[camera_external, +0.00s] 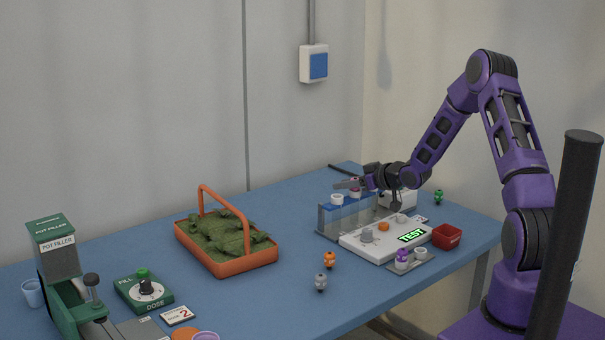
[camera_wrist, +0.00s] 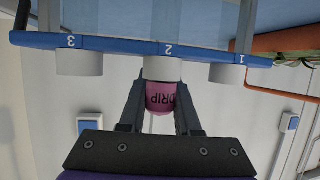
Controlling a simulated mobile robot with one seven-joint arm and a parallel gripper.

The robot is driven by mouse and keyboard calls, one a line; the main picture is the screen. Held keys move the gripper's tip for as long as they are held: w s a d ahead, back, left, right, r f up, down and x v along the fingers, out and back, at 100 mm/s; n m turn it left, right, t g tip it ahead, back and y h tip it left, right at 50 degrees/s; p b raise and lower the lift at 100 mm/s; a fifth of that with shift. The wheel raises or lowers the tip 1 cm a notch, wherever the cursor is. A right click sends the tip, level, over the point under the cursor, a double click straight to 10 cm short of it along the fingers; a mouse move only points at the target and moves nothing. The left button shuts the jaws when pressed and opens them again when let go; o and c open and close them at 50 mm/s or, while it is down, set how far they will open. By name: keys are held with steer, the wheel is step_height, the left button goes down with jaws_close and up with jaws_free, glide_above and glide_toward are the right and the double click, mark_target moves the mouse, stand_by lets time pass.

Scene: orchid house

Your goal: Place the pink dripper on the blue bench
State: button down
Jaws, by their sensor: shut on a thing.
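The pink dripper (camera_wrist: 160,97), marked DRIP, is between the two fingers of my gripper (camera_wrist: 159,106) in the wrist view, and the fingers are shut on it. It lines up with the white collar at number 2 of the rack (camera_wrist: 110,46); I cannot tell whether it still sits in that collar. In the external view my gripper (camera_external: 358,184) is level with the top of the rack (camera_external: 345,214), and the dripper is mostly hidden there. The blue bench (camera_external: 275,295) runs under everything, with bare surface at its front middle.
Right of the rack are a white device (camera_external: 352,240) reading TEST, a red box (camera_external: 447,236) and a grey tray (camera_external: 424,262) with small cups. Orange (camera_external: 329,260) and grey (camera_external: 321,282) small pieces stand in front. An orange basket (camera_external: 234,266) and a green pot filler (camera_external: 58,255) are left.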

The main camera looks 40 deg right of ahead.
steer(key=shift+f+b, duration=0.25)
steer(key=shift+b, duration=0.05)
steer(key=c, duration=0.6)
jaws_free()
steer(key=shift+r, duration=0.1)
steer(key=shift+r+p, duration=0.1)
steer(key=shift+p, duration=0.3)
steer(key=v, duration=1.6)
steer(key=shift+s+d, duration=0.25)
steer(key=shift+s, duration=0.15)
steer(key=shift+o, duration=0.4)
steer(key=shift+s, duration=0.35)
